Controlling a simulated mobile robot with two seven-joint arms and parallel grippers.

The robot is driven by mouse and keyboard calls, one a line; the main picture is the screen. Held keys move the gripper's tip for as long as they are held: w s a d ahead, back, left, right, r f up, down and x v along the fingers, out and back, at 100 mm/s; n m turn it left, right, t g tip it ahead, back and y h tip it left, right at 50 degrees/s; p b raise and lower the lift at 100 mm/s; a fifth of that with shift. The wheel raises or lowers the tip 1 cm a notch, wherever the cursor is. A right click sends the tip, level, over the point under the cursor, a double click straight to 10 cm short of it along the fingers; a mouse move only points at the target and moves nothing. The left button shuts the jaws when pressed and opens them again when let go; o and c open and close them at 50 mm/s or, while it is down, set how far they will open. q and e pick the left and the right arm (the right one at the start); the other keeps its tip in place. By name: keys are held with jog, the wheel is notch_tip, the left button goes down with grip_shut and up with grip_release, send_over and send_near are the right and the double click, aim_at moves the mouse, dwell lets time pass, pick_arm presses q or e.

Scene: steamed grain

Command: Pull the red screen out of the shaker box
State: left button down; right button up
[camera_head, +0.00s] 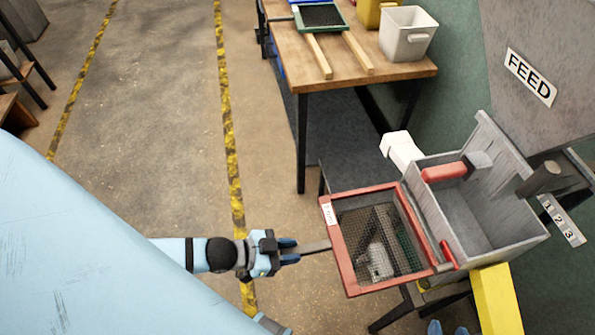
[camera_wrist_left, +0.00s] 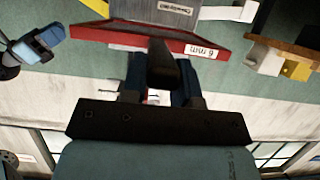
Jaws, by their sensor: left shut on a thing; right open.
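The red screen (camera_head: 345,255) is a red frame with dark mesh and a white label. It lies left of the grey shaker box (camera_head: 435,225), its right edge close against the box's left wall; I cannot tell whether that edge is still inside. My left gripper (camera_head: 290,252) is shut on the screen's grey handle tab. In the left wrist view the dark handle (camera_wrist_left: 163,65) sits between the fingers, with the red frame (camera_wrist_left: 125,40) and a "6 mm" label beyond. My right gripper (camera_head: 448,329) shows only its blue fingertips, apart, at the bottom edge.
A red clamp handle (camera_head: 445,172) and a red lever (camera_head: 448,254) are on the box. A grey FEED hopper (camera_head: 540,70) overhangs at right. A yellow block (camera_head: 497,300) stands below. A wooden table (camera_head: 400,70) holds a green screen (camera_head: 320,18) and white bin (camera_head: 407,33).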

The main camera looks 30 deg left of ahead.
pick_arm(q)
jog(key=shift+s+a+p, duration=0.55)
jog(key=shift+s+a, duration=0.55)
jog(key=shift+r, duration=0.1)
jog(key=shift+s+a+p, duration=1)
jog(key=shift+s+a, duration=0.4)
jog(key=shift+a, duration=0.05)
